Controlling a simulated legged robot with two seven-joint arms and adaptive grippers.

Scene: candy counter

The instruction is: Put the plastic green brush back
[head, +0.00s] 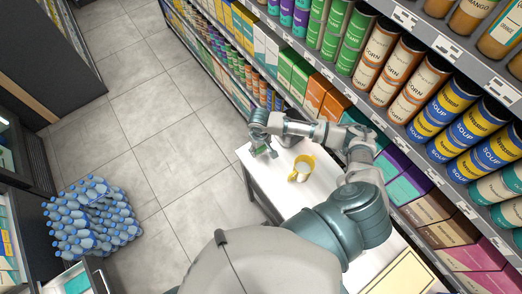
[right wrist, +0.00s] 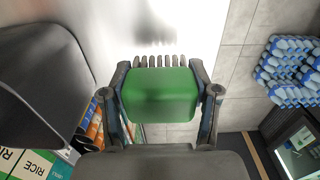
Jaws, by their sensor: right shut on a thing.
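My right gripper (head: 262,149) is shut on a green block-shaped thing, which looks like the green brush (right wrist: 160,95). In the right wrist view the two dark fingers (right wrist: 163,103) press on its left and right sides. A row of short grey teeth or bristles shows along its far edge. In the head view only a small green patch of it shows, over the far left edge of the white table (head: 282,195); whether it touches the table I cannot tell. My left gripper is not in view.
A yellow cup-like container (head: 306,162) stands on the table, right of the gripper. Shelves of cans and boxes (head: 390,75) run close along the right. A stack of blue bottles (head: 95,222) stands on the floor at left. The tiled aisle (head: 150,110) is clear.

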